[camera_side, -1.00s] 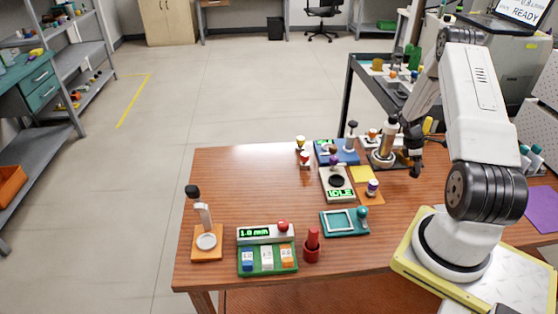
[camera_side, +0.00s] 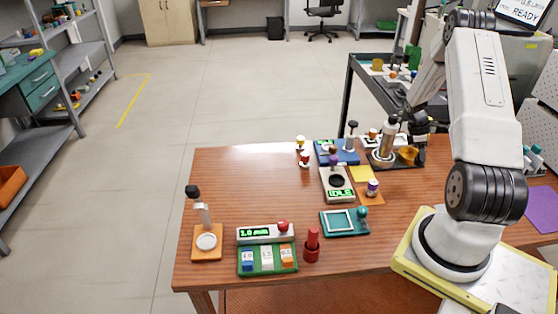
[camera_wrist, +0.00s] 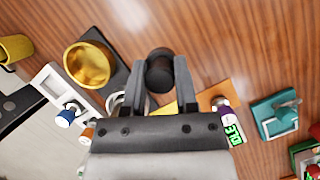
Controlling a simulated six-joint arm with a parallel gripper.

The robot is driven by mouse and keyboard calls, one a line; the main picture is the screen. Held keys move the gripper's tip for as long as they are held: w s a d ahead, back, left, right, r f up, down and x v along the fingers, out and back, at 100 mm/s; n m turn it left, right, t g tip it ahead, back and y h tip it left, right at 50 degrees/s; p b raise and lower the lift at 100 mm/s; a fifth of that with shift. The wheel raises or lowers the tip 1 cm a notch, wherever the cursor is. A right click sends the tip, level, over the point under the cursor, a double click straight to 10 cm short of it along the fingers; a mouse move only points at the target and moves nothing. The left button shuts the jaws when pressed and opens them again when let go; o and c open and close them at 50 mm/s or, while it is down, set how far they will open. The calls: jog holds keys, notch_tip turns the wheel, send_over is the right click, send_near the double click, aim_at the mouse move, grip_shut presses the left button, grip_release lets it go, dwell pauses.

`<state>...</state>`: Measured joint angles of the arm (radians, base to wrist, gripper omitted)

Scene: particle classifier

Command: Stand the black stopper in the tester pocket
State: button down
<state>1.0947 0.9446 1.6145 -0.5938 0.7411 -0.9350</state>
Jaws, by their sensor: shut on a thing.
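My gripper (camera_wrist: 159,82) is shut on the black stopper (camera_wrist: 159,70), whose dark round end shows between the fingertips in the wrist view. In the side view my gripper (camera_side: 418,152) is over the back right of the table, and the stopper cannot be made out clearly against the dark fingers. The tester (camera_side: 338,190) is a pale box with a lit green IDLE display and a dark round pocket (camera_side: 337,181). It stands left of my gripper and apart from it.
A brass bowl (camera_wrist: 88,65) on a dark plate and a white rack (camera_wrist: 55,85) with coloured stoppers are close to my gripper. A purple-topped piece (camera_side: 372,187) stands on an orange mat beside the tester. A teal tray (camera_side: 344,223) lies nearer the front. The table's left middle is clear.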

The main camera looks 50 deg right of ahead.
jog(key=shift+w+a+r, duration=0.15)
jog(key=shift+w+a, duration=0.25)
jog(key=shift+w, duration=0.05)
jog(key=w+a+r+n, duration=0.1)
jog(key=w+a, duration=0.1)
jog(key=a, duration=0.6)
jog(key=w+a+r+n+h, duration=0.1)
jog(key=w+a+r+n, duration=0.1)
jog(key=a, duration=0.6)
jog(key=w+a+r+n, duration=0.1)
jog(key=w+a+r, duration=0.1)
jog(key=a, duration=0.5)
jog(key=shift+w+a+n+t+h, duration=0.3)
jog(key=shift+w+a+t, duration=0.1)
jog(key=shift+w, duration=0.5)
jog(key=shift+r, duration=0.1)
jog(key=w+d+f, duration=0.2)
jog(key=w, duration=0.1)
jog(key=w+d+f, duration=0.2)
jog(key=w+f, duration=0.1)
jog(key=w, duration=0.1)
jog(key=w+d+f, duration=0.2)
jog(key=w+f, duration=0.1)
jog(key=shift+w+d+f, duration=0.2)
jog(key=shift+w, duration=0.2)
jog(key=shift+w+d+f, duration=0.25)
jog(key=shift+w+f, duration=0.15)
jog(key=shift+f, duration=0.05)
